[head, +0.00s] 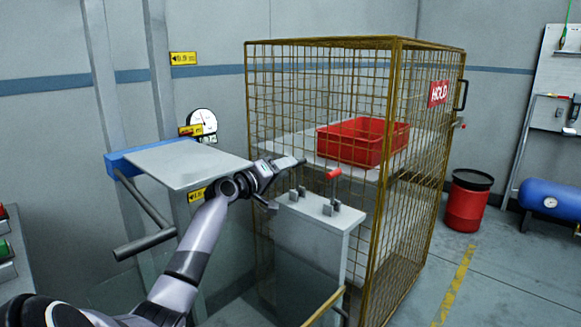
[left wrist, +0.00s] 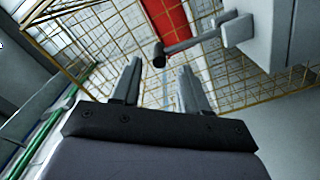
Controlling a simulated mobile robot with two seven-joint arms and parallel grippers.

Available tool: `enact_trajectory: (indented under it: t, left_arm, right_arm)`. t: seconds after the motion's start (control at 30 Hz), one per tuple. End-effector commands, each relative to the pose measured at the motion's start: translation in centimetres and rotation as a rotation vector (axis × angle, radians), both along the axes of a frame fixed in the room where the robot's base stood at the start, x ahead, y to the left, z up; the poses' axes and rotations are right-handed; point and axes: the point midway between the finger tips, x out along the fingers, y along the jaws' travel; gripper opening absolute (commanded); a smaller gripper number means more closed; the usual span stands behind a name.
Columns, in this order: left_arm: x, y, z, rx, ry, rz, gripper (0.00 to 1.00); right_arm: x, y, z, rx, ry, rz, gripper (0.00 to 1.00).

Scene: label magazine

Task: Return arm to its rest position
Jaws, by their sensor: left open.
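My left gripper (head: 288,184) is at the end of my outstretched arm in the middle of the head view. Its two fingers are apart with nothing between them, as the left wrist view (left wrist: 158,82) also shows. It is beside a grey cabinet (head: 312,240) whose top carries small grey clamp blocks and a lever with a red handle (head: 333,174). I cannot tell how far the fingers are from the cabinet top. My right gripper is not in view.
A grey-topped table (head: 185,163) is left of the gripper. A red drum (head: 466,205) stands at right, near clear floor.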

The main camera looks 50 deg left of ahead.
Motion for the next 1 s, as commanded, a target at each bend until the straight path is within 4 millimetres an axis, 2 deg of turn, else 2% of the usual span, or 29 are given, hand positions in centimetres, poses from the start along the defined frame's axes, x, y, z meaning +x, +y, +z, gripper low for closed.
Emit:
enact_trajectory:
  t: [0.23, 1.0]
  left_arm:
    - [-1.09, -0.14, 0.01, 0.0, 0.0, 0.0, 0.44]
    - [-1.08, -0.16, 0.01, -0.001, 0.0, 0.0, 0.44]
  right_arm:
    - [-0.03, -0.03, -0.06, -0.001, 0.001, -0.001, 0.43]
    - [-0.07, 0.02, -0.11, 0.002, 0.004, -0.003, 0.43]
